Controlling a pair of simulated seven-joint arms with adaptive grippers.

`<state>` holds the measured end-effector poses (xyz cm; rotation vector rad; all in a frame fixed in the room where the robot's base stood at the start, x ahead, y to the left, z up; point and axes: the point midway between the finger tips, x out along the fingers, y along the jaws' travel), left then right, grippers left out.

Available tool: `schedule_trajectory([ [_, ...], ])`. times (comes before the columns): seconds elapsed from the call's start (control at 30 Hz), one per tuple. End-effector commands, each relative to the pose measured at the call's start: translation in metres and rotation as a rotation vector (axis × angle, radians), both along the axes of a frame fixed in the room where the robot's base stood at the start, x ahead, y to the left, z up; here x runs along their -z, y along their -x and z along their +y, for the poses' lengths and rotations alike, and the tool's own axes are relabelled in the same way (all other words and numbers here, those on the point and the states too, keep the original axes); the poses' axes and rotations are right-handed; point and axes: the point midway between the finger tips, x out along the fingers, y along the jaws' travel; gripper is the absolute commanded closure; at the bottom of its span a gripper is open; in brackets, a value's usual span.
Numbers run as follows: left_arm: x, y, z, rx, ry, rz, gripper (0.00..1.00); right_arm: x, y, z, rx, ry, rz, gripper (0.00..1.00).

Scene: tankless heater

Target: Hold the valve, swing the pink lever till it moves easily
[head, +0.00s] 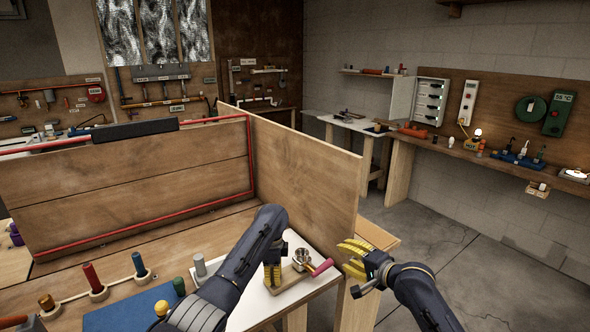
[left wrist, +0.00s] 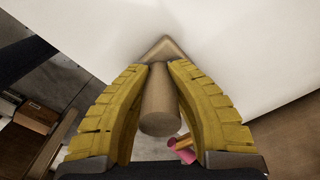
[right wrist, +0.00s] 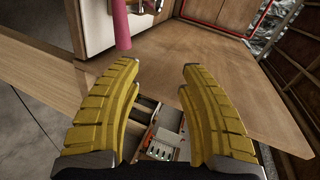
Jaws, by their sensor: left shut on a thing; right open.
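The valve (head: 301,256) is a small metal fitting with a round top, on the white board in the head view. The pink lever (head: 321,268) sticks out to its right; its pink end shows in the left wrist view (left wrist: 187,155) and at the top of the right wrist view (right wrist: 122,28). My left gripper (head: 273,268) is shut on a brown cylindrical part of the valve (left wrist: 160,105), a finger on each side. My right gripper (head: 352,257) is open and empty, right of the lever and apart from it.
A wooden panel (head: 310,175) stands upright behind the valve. Left of my left arm are a blue mat (head: 125,315) and several coloured pegs (head: 93,277). A wall bench (head: 490,160) with tools is far right. Open floor (head: 490,270) lies right of my right arm.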

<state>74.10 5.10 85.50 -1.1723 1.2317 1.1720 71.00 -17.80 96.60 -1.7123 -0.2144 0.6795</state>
Motion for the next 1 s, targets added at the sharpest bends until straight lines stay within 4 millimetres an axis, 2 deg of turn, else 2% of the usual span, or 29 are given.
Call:
schedule_trajectory([
  [0.17, 0.0, 0.0, 0.0, 0.0, 0.0, -0.001, 1.0, 0.008, 0.003, -0.001, -0.006, 0.018, 0.011, 0.65],
  [0.23, 0.0, 0.0, 0.0, 0.0, 0.001, -0.001, 1.0, 0.028, 0.004, -0.001, -0.011, 0.05, 0.04, 0.65],
  [0.3, 0.0, 0.0, 0.0, 0.0, 0.0, -0.001, 1.0, 0.057, 0.003, -0.006, -0.001, 0.092, 0.063, 0.65],
  [0.4, 0.0, 0.0, 0.0, 0.0, 0.0, -0.001, 1.0, 0.086, -0.003, -0.012, 0.024, 0.11, 0.051, 0.65],
  [0.6, 0.0, 0.0, 0.0, 0.0, 0.0, -0.001, 1.0, 0.125, -0.012, -0.023, 0.063, 0.103, -0.022, 0.65],
  [0.8, 0.0, 0.0, 0.0, 0.0, 0.0, -0.001, 1.0, 0.149, -0.012, -0.03, 0.063, 0.074, -0.121, 0.65],
  [1.0, 0.0, 0.0, 0.0, 0.0, 0.0, -0.001, 1.0, 0.161, -0.004, -0.033, 0.029, 0.022, -0.23, 0.65],
])
